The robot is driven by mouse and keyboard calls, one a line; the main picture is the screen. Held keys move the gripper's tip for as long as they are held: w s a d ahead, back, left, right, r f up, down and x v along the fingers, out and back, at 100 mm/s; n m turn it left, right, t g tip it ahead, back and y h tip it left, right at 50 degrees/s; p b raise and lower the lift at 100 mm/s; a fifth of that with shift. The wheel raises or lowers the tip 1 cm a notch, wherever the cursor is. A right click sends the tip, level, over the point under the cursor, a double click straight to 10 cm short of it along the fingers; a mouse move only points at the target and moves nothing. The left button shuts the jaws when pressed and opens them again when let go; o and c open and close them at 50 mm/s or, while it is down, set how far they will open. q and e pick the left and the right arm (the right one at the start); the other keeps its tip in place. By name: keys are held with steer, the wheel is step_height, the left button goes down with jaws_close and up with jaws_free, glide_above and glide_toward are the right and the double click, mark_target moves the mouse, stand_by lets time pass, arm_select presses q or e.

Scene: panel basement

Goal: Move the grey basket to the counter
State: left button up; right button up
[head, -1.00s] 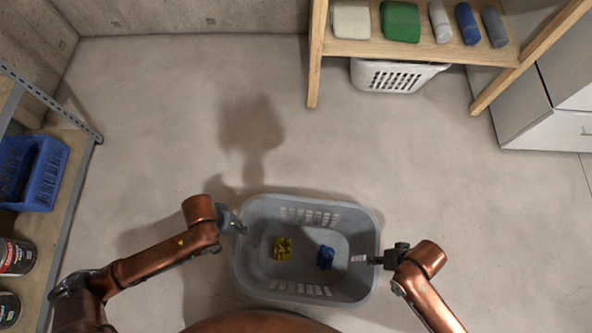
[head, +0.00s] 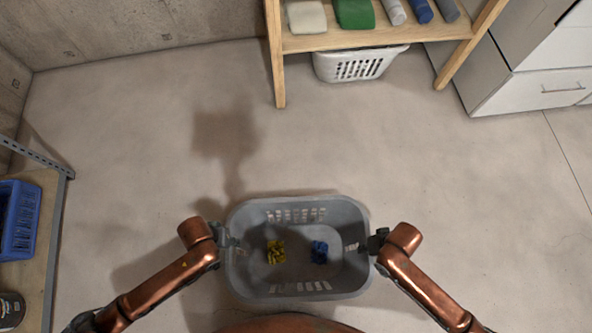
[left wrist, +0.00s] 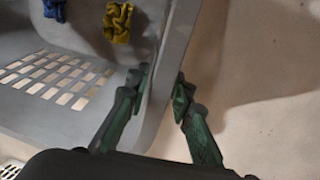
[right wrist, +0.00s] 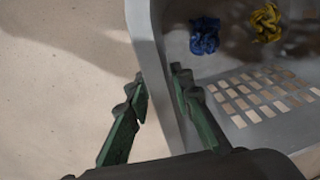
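The grey basket (head: 297,265) is in front of me in the head view, upright, with a yellow cloth (head: 276,252) and a blue cloth (head: 319,252) inside. My left gripper (head: 233,248) is at its left side, and in the left wrist view its fingers (left wrist: 160,88) sit either side of the basket wall. My right gripper (head: 368,246) is at the right side, and in the right wrist view its fingers (right wrist: 158,84) straddle the opposite wall. Both grip the basket. How high its bottom is above the floor is hard to tell.
A wooden shelf (head: 375,42) with rolled towels stands at the back, a white basket (head: 355,64) below it. White drawer cabinets (head: 535,85) are at the upper right. A left shelf holds a blue crate (head: 18,222) and a can (head: 10,308). The floor between is clear.

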arm_select(q)
jaws_close()
arm_select(e)
jaws_close()
arm_select(q)
steer(key=shift+a, duration=0.15)
arm_select(e)
steer(key=shift+d, duration=0.15)
